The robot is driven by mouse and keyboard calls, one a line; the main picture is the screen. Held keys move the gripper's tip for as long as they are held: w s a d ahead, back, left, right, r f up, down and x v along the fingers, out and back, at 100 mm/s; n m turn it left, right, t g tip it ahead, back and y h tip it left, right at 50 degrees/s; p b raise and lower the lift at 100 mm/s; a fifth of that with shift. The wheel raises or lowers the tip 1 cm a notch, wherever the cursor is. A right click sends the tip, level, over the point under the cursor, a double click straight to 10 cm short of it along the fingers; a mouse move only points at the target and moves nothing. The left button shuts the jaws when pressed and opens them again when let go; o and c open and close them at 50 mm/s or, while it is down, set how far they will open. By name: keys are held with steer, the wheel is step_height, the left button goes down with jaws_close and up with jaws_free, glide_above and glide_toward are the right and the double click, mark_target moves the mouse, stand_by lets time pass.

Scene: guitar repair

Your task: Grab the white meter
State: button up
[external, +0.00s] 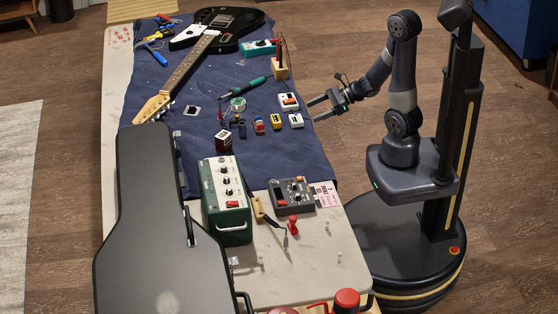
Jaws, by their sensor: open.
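Two small white devices lie near the right edge of the blue cloth. The upper one (289,101) is larger, with a dark patch and an orange-red mark. The lower one (296,120) is smaller, with a dark patch. Either could be the white meter; they are too small to tell for sure. My gripper (314,111) is open and empty, just right of both, at the table's right edge. Its fingers point left towards them and are apart from both.
Small red and yellow boxes (278,121) sit left of the lower white device. A wooden block (280,69) with upright tools stands above. A green-handled soldering iron (249,85) lies to the left. A green amplifier (225,200) and grey box (292,195) stand nearer.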

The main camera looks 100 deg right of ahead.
mark_target(299, 118)
steer(key=shift+b+x, duration=1)
steer(key=shift+x, duration=3.05)
steer(key=shift+a+r, duration=0.1)
steer(key=shift+c, duration=0.4)
steer(key=c, duration=1)
